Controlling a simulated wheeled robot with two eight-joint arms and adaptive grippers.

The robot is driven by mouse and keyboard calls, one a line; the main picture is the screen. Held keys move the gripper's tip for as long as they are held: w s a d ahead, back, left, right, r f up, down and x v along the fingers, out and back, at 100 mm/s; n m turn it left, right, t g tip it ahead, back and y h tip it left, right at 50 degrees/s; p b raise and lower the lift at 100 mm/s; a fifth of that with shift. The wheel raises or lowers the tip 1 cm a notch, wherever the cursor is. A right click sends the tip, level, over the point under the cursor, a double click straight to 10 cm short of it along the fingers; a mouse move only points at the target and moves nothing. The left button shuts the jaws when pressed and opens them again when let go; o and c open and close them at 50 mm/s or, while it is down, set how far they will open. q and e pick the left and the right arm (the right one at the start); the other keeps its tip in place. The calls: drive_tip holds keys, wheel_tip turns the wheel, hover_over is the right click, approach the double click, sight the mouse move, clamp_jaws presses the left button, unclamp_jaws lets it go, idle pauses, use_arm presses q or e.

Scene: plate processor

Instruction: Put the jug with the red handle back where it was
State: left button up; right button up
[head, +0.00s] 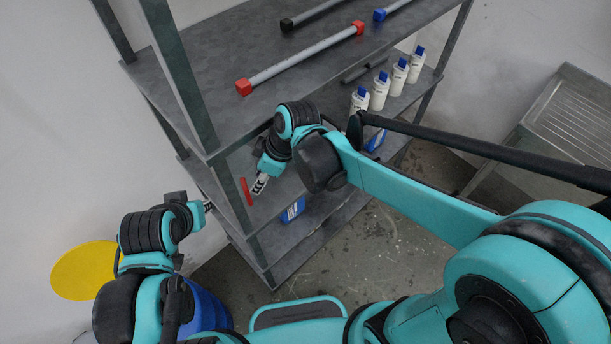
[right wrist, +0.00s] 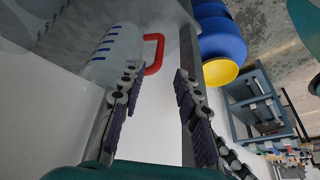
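The jug (right wrist: 113,48) is translucent with blue markings and has a red handle (right wrist: 154,54). In the right wrist view it stands ahead of my right gripper (right wrist: 155,92), which is open. The handle shows ahead of the gap between the fingers, with nothing gripped. In the head view only the red handle (head: 246,191) shows, by the left end of the middle shelf (head: 232,188); the jug body cannot be made out. My right gripper (head: 260,184) is just right of the handle. My left gripper (head: 209,206) is left of the rack; its fingers are too small to judge.
The top shelf (head: 220,55) carries grey bars with coloured ends, one red-ended (head: 300,58). Several white bottles with blue caps (head: 380,92) stand at the right. A blue container (head: 292,210) sits lower down. A rack post (head: 232,195) is close to both grippers. A blue barrel (head: 205,308) stands below.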

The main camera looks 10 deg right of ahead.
drive_tip(key=s+d+r+m+t+h, duration=0.1)
drive_tip(key=s+d+m+t+h, duration=0.1)
drive_tip(key=d+m, duration=0.4)
drive_tip(key=s+d+r+m+t+h, duration=0.2)
drive_tip(key=s+d+m, duration=0.3)
drive_tip(key=d, duration=1)
drive_tip(key=m+t, duration=0.1)
drive_tip(key=m, duration=0.1)
drive_tip(key=shift+s+d+r+m+t+h, duration=0.15)
drive_tip(key=shift+d+r+m+t+h, duration=0.05)
drive_tip(key=shift+d+m+t+h, duration=0.15)
wheel_tip(320, 180, down, 12)
drive_tip(key=b, duration=1.1)
drive_tip(key=shift+r+b, duration=0.2)
drive_tip(key=shift+b, duration=0.15)
